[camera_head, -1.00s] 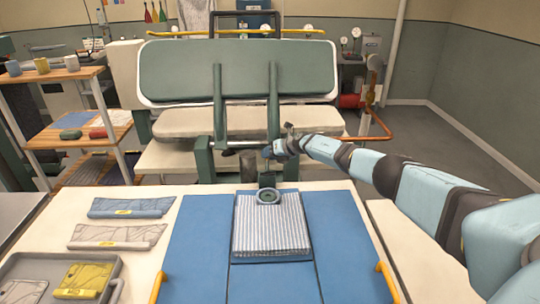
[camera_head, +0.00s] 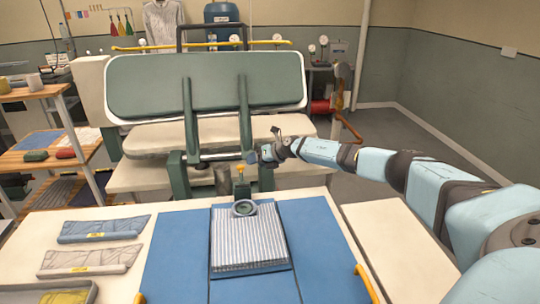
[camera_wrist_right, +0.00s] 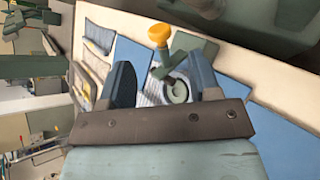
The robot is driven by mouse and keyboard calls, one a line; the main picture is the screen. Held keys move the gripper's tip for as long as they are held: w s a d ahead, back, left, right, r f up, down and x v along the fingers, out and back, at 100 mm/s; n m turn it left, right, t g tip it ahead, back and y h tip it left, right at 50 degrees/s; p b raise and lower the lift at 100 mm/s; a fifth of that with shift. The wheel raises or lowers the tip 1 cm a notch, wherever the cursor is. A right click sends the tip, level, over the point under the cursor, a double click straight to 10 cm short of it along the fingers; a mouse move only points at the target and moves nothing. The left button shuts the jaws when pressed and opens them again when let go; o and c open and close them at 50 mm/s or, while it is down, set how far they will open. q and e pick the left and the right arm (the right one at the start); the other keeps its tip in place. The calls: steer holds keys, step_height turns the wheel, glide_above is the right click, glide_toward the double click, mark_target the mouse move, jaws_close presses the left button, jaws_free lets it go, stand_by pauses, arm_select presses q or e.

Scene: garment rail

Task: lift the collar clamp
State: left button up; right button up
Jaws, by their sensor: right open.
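The collar clamp (camera_head: 241,170) stands at the far edge of the blue board, with a yellow-orange knob on a green post. Its round green-grey pad (camera_head: 243,208) rests at the collar end of a folded striped shirt (camera_head: 248,242). My right gripper (camera_head: 265,150) is open and empty, above and slightly right of the knob in the head view. In the right wrist view the clamp's knob (camera_wrist_right: 159,34) and its pad (camera_wrist_right: 173,90) show between and beyond the two fingers of my right gripper (camera_wrist_right: 160,64), apart from them. My left gripper is not in view.
A green press (camera_head: 205,85) stands behind the table, close to my right gripper. Blue boards (camera_head: 178,250) lie under and beside the shirt. Grey folded pieces (camera_head: 103,229) and a tray (camera_head: 60,290) lie at the left. The cream tabletop (camera_head: 400,250) at the right is clear.

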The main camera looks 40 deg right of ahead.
steer(key=v, duration=0.6)
steer(key=shift+s+r, duration=0.15)
steer(key=shift+s, duration=0.1)
steer(key=shift+d, duration=0.1)
